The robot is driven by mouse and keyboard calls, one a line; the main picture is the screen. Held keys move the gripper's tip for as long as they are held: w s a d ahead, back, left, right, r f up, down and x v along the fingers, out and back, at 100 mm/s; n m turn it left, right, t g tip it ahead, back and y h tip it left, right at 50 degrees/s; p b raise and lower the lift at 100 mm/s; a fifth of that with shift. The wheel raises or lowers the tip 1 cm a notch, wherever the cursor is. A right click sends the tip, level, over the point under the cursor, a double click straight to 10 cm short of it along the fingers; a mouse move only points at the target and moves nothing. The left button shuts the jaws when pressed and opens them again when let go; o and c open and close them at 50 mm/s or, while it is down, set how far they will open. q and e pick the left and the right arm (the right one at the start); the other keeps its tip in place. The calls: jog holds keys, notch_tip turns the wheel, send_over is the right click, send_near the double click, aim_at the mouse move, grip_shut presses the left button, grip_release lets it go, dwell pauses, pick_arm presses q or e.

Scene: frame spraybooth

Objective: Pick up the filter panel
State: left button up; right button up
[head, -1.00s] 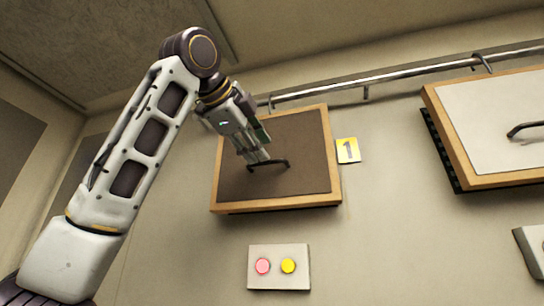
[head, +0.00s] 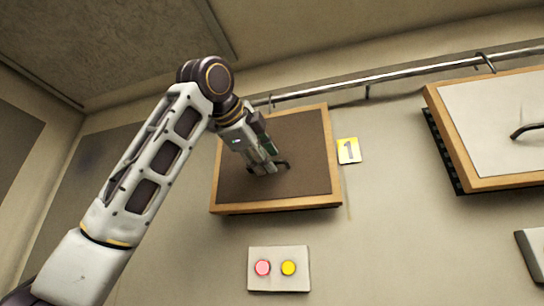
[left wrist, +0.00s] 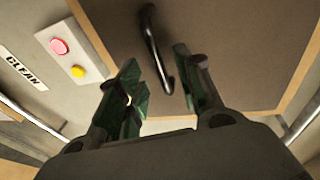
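The filter panel (head: 300,145) is a dark brown sheet in a light wooden frame on the wall, beside a yellow-and-white tag marked 1. A black bar handle (head: 284,165) stands out from its face. My left gripper (head: 264,168) is at the handle and hides part of it. In the left wrist view, the gripper (left wrist: 160,85) is open, with green-lined fingers apart, and the handle (left wrist: 155,45) runs between them. I cannot tell whether a finger touches it. My right gripper is not in view.
A second panel (head: 495,115), white in a wooden frame, hangs at the right. A metal rail (head: 420,75) runs above both. Below the brown panel is a button box (head: 279,280) with a red and a yellow button.

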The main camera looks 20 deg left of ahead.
pick_arm(q)
jog(key=shift+p+x, duration=0.3)
jog(key=shift+x, duration=1.2)
jog(key=shift+r, duration=0.1)
jog(key=shift+s, duration=0.1)
grip_shut()
